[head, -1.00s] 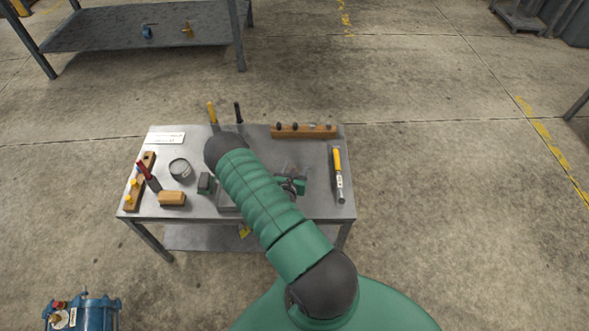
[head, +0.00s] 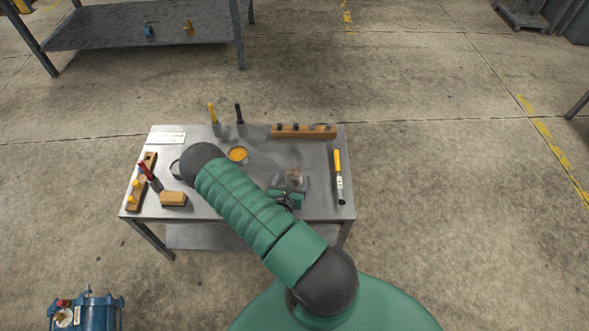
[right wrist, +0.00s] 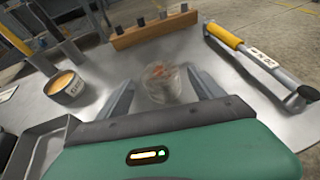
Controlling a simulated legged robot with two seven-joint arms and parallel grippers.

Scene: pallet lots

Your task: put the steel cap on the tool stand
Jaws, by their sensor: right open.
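I cannot single out the steel cap for certain. A wooden block (head: 304,132) with several small dark and steel-grey cylinders stands at the table's back right; it also shows in the right wrist view (right wrist: 150,35). I cannot tell whether it is the tool stand. My right gripper (head: 291,183) is open over the table's middle right. In the right wrist view, a clear, glassy round piece with reddish contents (right wrist: 160,82) shows between the open jaws (right wrist: 158,92), not gripped. My left gripper is not in view.
A yellow-handled wrench (head: 339,176) lies right of the gripper. A tin with orange contents (head: 238,155) stands behind my arm. A grey tray (right wrist: 40,150) lies left of the gripper. Another wooden rack (head: 141,182) and a wood-backed brush or block (head: 173,199) are at the left.

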